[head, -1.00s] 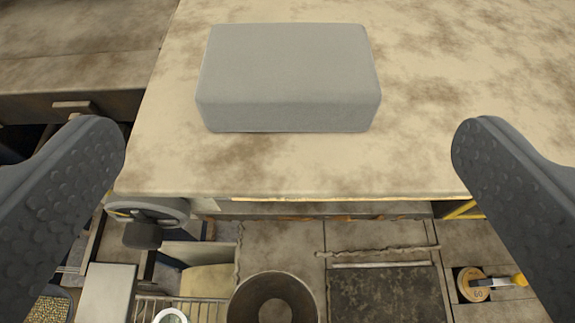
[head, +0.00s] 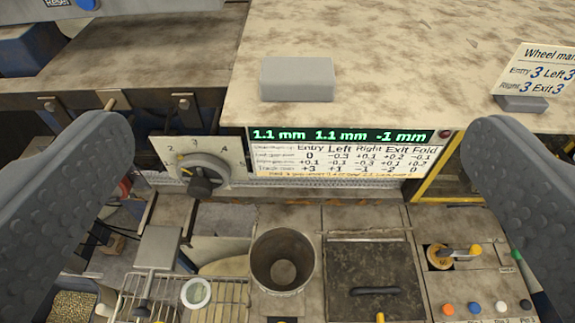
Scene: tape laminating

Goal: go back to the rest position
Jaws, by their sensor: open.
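My gripper (head: 283,185) is open and empty, its two dark grey textured fingers at the left and right edges of the head view. Between and beyond them, a grey block (head: 298,79) lies on the stained beige worktop (head: 400,60). The block is well away from both fingers, and nothing touches them.
Below the worktop are a panel with green readouts (head: 340,136), a dial (head: 203,172), a round metal pot (head: 283,262), a dark lidded plate (head: 375,275) and a wire rack (head: 185,300). A "Wheel" sign (head: 540,75) stands at right. The space between my fingers is clear.

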